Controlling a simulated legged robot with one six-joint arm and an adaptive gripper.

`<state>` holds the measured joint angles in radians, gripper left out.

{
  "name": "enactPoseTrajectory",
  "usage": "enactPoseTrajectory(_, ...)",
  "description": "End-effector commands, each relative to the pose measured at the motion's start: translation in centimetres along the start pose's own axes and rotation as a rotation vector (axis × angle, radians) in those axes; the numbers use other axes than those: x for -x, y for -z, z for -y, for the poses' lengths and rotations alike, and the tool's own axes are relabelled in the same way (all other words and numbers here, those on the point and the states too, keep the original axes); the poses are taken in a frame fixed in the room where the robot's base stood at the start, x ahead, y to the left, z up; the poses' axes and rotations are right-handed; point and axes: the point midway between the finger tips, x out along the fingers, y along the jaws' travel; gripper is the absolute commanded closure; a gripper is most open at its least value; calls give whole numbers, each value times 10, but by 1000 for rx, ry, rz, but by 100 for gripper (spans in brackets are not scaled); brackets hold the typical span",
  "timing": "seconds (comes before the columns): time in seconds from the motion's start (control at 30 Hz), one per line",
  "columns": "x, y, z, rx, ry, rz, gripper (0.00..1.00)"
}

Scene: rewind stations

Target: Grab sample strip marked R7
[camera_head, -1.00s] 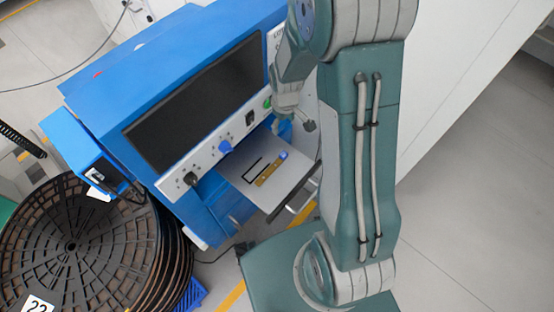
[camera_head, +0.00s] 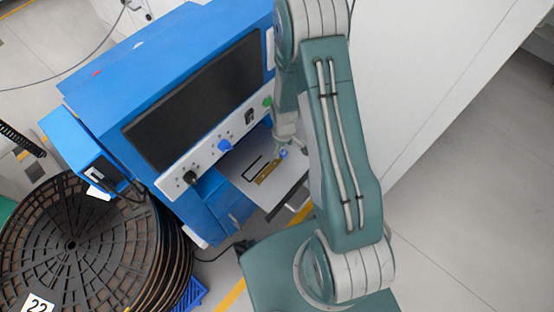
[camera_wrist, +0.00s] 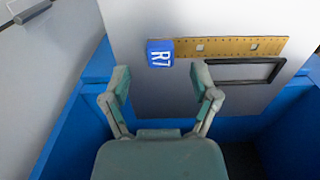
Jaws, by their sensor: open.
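The sample strip (camera_wrist: 228,47) is a flat yellow-brown bar with pale square windows. A blue block marked R7 (camera_wrist: 160,53) sits at its left end in the wrist view. In the head view the strip (camera_head: 267,174) lies on the grey shelf (camera_head: 243,178) of the blue machine, with its blue end (camera_head: 283,153) towards my gripper. My gripper (camera_wrist: 159,80) is open and empty, its two fingers apart just short of the blue R7 block. In the head view my gripper (camera_head: 298,148) is partly hidden by my arm.
A black rectangular outline (camera_wrist: 243,71) lies beside the strip on the shelf. The blue machine (camera_head: 190,60) rises behind the shelf with a dark screen and knobs (camera_head: 224,146). Large dark reels (camera_head: 75,245) stand to the left. Grey floor is open at right.

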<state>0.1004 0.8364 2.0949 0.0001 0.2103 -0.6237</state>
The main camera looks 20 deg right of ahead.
Motion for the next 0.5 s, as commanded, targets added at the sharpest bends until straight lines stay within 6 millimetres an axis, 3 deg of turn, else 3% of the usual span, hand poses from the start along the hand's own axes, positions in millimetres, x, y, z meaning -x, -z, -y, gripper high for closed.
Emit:
enactPoseTrajectory(0.2,-25,0,1,0,1,0,23)
enactPoseTrajectory(0.47,-27,0,1,0,0,-1,23)
enactPoseTrajectory(0.5,-27,0,1,0,0,-1,41)
